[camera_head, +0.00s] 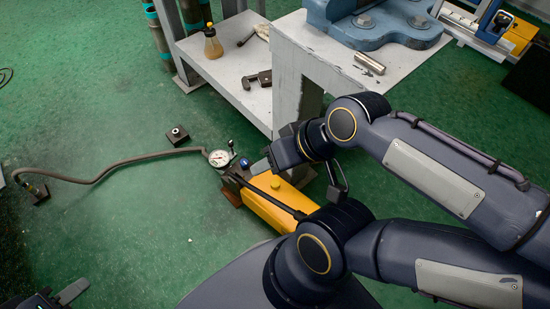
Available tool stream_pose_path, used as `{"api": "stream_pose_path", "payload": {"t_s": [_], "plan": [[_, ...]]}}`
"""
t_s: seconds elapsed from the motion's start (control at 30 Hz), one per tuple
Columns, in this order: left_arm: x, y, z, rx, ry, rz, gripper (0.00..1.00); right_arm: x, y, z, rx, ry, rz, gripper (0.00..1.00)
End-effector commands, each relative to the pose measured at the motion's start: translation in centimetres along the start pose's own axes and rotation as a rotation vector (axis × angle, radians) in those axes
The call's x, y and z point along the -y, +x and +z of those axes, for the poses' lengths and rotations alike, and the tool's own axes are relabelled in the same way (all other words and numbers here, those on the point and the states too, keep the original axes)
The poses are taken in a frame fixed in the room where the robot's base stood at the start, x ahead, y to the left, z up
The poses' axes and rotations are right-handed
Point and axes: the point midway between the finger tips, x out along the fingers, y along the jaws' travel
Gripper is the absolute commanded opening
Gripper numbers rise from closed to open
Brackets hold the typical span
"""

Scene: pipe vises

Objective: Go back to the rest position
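The left gripper (66,293) shows at the bottom left corner, cut off by the picture edge. A pale grey finger points up and right over the green floor. Nothing is seen held in it, but its finger gap is not clear. Dark grey arm links of mine (440,175) come in from the right. The upper one ends in a dark wrist-like part (287,152) above the yellow pump.
A yellow pump (270,205) with a gauge (219,158) and hose (110,168) lies on the floor beneath my links. A grey bench (330,60) with a blue vise (375,22) stands behind. A bottle (212,43) is on the lower shelf. Floor at left is mostly clear.

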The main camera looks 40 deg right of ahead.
Motion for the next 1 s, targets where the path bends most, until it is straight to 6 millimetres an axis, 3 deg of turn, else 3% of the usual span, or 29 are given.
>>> {"api": "stream_pose_path", "payload": {"t_s": [0.27, 0.43, 0.57, 1.0], "plan": [[-0.1, -0.3, -0.1, 0.0, 0.0, 0.0, 0.36, 0.1, -0.3, -0.2, 0.0, 0.002, -0.001, 0.53], [-1.1, -2.3, -1.2, 0.0, 0.0, 0.0, 0.36, 1.1, -2.3, -1.2, 0.0, 0.003, -0.002, 0.53], [-2.4, -5.3, -2.7, 0.0, 0.0, 0.0, 0.36, 2.4, -5.3, -2.8, 0.0, 0.003, -0.002, 0.53], [-8.2, -17.8, -9.0, 0.0, 0.0, 0.0, 0.36, 8.1, -17.8, -9.1, 0.0, 0.003, -0.002, 0.53]]}}
